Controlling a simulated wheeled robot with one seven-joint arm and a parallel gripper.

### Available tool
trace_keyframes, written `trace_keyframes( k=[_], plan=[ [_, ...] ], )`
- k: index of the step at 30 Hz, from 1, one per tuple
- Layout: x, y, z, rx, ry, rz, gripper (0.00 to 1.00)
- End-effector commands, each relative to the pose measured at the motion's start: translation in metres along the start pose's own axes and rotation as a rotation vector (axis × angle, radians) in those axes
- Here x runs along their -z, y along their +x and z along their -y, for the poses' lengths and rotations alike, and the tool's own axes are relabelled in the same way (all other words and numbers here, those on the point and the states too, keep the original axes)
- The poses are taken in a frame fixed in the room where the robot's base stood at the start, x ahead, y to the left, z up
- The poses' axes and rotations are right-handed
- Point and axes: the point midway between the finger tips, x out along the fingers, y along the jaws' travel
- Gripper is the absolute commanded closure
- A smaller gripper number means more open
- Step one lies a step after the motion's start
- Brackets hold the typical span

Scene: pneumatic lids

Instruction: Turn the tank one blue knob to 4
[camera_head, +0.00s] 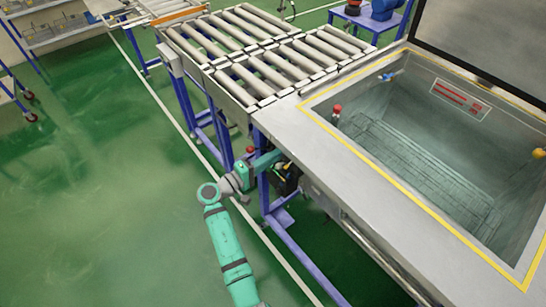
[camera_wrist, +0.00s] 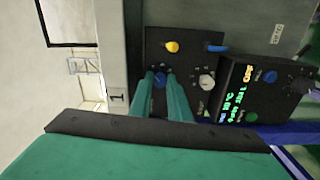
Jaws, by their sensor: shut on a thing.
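The blue knob (camera_wrist: 160,80) sits on a dark control panel (camera_wrist: 187,62), turned sideways in the wrist view. My gripper (camera_wrist: 161,88) has its two teal fingers on either side of this knob and is shut on it. The scale around the knob is too small and partly hidden by the fingers, so I cannot read its setting. In the head view, my arm reaches to the dark control boxes (camera_head: 287,180) below the near left corner of the tank (camera_head: 330,150). The knob itself is hidden there.
The panel also has a yellow knob (camera_wrist: 171,46), a pale grey knob (camera_wrist: 206,82) and a blue lever (camera_wrist: 216,48). Beside it is a black box with a lit display (camera_wrist: 236,98) and another blue knob (camera_wrist: 270,76). A roller conveyor (camera_head: 265,65) adjoins the tank. Green floor lies open to the left.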

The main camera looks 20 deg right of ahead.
Motion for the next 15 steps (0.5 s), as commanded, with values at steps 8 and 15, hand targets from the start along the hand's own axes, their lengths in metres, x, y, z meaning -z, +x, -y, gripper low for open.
trace_keyframes(
  k=[8,15],
  plan=[
    [0.0006,-0.0006,0.0002,0.000,-0.006,-0.002,1.00],
    [0.0006,-0.0006,0.0002,0.000,-0.005,-0.002,0.65]
  ],
)
